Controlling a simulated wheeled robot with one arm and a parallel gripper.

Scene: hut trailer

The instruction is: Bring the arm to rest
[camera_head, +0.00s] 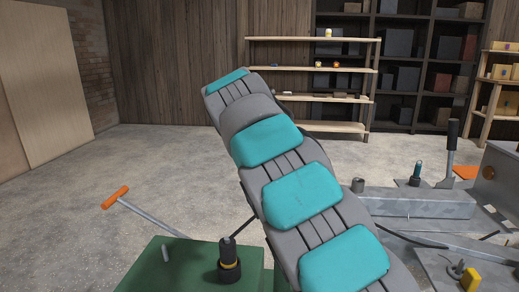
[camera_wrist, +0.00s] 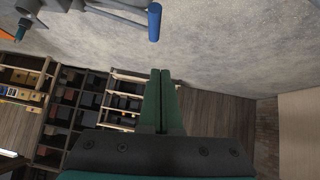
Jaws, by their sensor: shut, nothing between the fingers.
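My arm (camera_head: 302,195), grey with teal pads, rises from the lower right of the head view and leans up to the left. It is raised in the air, in front of the floor and the far wall. My gripper (camera_wrist: 160,75) shows in the wrist view as two dark green fingers side by side, touching along their length. It is shut and holds nothing. Its fingers point at open space, with the floor and shelves far behind them. In the head view the fingers cannot be made out beyond the arm's far end.
A grey metal trailer frame (camera_head: 420,203) with a black-handled lever (camera_head: 451,140) is at the right. A green box (camera_head: 190,262) and an orange-handled bar (camera_head: 116,197) are at lower left. Wooden shelves (camera_head: 310,98) stand behind. The concrete floor (camera_head: 150,160) at left is clear.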

